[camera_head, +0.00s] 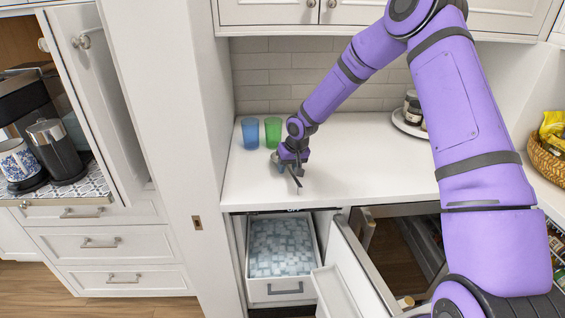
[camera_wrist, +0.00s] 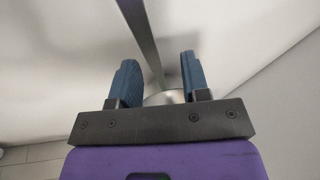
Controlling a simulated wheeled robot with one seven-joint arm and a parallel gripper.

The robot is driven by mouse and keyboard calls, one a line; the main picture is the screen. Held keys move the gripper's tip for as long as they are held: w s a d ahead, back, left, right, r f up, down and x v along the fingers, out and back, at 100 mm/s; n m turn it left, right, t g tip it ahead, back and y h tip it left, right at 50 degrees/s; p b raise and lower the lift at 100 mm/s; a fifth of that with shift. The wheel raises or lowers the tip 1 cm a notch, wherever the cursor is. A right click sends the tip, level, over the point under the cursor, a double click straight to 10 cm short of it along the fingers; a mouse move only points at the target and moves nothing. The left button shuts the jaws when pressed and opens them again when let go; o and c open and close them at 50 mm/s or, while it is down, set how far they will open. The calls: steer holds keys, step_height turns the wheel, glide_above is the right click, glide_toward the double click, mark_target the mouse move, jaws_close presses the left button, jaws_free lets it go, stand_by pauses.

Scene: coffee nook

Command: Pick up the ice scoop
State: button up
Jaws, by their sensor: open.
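The ice scoop lies on the white counter; its thin dark handle (camera_head: 297,181) sticks out below my gripper (camera_head: 291,160) in the head view. Something pale at the gripper's left may be its bowl; my gripper hides most of it. In the wrist view, the grey metal handle (camera_wrist: 143,30) runs from the top edge down between the two blue fingers of my gripper (camera_wrist: 160,80). A rounded silver part (camera_wrist: 166,97) shows behind the gripper's bar. The fingers are open, one on each side of the handle, with gaps to both.
A blue cup (camera_head: 250,133) and a green cup (camera_head: 273,131) stand close behind my gripper. An open drawer of ice (camera_head: 283,292) is below the counter edge, beside another open compartment (camera_head: 395,255). A plate with jars (camera_head: 405,124) is at right. The counter (camera_head: 370,160) between is clear.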

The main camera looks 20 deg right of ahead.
steer(key=shift+w+f, duration=0.1)
steer(key=shift+f, duration=0.2)
steer(key=shift+c, duration=0.2)
jaws_close()
steer(key=shift+r, duration=0.1)
